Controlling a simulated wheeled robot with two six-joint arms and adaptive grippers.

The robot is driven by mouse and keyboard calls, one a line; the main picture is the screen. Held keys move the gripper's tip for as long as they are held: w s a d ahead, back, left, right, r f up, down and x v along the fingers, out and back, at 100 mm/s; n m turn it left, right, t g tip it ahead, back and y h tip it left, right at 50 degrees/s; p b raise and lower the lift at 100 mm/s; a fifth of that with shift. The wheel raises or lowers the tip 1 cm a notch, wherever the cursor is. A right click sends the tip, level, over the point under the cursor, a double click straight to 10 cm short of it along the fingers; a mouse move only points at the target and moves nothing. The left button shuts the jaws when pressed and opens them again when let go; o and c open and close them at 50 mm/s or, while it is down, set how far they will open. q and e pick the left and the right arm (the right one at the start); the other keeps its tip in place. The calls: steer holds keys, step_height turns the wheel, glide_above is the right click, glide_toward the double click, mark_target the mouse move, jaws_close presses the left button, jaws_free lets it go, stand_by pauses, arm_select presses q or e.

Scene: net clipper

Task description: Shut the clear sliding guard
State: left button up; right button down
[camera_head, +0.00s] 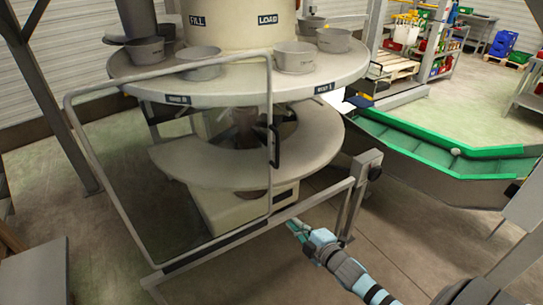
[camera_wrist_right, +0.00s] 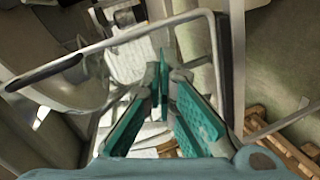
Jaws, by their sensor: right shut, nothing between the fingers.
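The clear sliding guard (camera_head: 270,105) is a see-through panel in a thin grey tube frame. In the head view it stands upright in front of the left and middle of the round machine. A dark handle (camera_head: 276,148) is on its right edge. The guard's lower edge is at a grey rail (camera_head: 310,203), which runs on to the right to an upright post (camera_head: 361,180). My right gripper (camera_head: 294,226) is shut and empty, low in front of the rail, below and right of the handle, apart from it. Its teal fingers (camera_wrist_right: 164,95) fill the middle of the wrist view. My left gripper is not in view.
The machine has a round upper table (camera_head: 215,85) with several grey cups and a lower ring (camera_head: 240,165). The front between guard and post is uncovered. A green-edged conveyor (camera_head: 440,150) stands at the right. The floor in front is clear.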

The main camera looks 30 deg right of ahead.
steer(key=w+a+r+n+t+y+p, duration=0.1)
steer(key=w+a+r+n, duration=0.15)
steer(key=r, duration=0.45)
steer(key=w+a+r+n+t+y, duration=0.1)
steer(key=a+r+n+t+y, duration=0.15)
steer(key=r, duration=0.45)
steer(key=p, duration=0.3)
glide_toward(260, 161)
steer(key=shift+g+h, duration=0.35)
steer(key=shift+g, duration=0.1)
steer(key=w+a, duration=0.2)
steer(key=w+a+r, duration=0.1)
steer(key=w+a, duration=0.1)
steer(key=a, duration=0.1)
steer(key=shift+w+r, duration=0.1)
steer(key=shift+w, duration=0.3)
steer(key=d, duration=0.2)
steer(key=d+b, duration=0.1)
steer(key=shift+s+d, duration=0.2)
steer(key=shift+s, duration=0.1)
steer(key=shift+s+d, duration=0.15)
steer(key=shift+d, duration=0.25)
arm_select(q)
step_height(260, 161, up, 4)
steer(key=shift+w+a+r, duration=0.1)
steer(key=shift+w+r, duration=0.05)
arm_select(e)
steer(key=shift+a, duration=0.1)
